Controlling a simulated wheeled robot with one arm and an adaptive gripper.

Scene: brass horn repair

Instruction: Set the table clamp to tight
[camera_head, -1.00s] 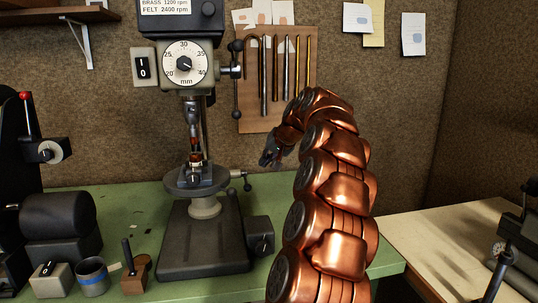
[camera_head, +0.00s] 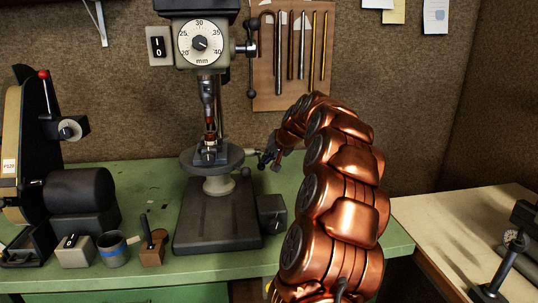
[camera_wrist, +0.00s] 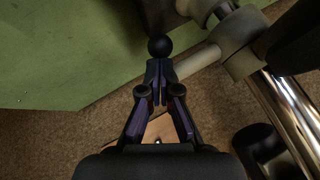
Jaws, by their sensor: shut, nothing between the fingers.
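The drill press's round grey table (camera_head: 205,160) stands at mid-column. Its clamp has a pale rod (camera_head: 250,152) on the table's right side. In the wrist view, a pale rod (camera_wrist: 197,63) runs from a round collar toward my fingers, and a black ball knob (camera_wrist: 160,46) sits just beyond the fingertips. My gripper (camera_head: 262,161) is at the right of the round table, by the clamp. It also shows in the wrist view (camera_wrist: 155,68), fingers together and empty. I cannot tell whether the fingertips touch the knob. The clamp's setting is not readable.
The drill press base (camera_head: 215,225) stands on the green bench (camera_head: 150,185), with a switch box (camera_head: 271,213) at its right. A pale table (camera_head: 450,230) is at right.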

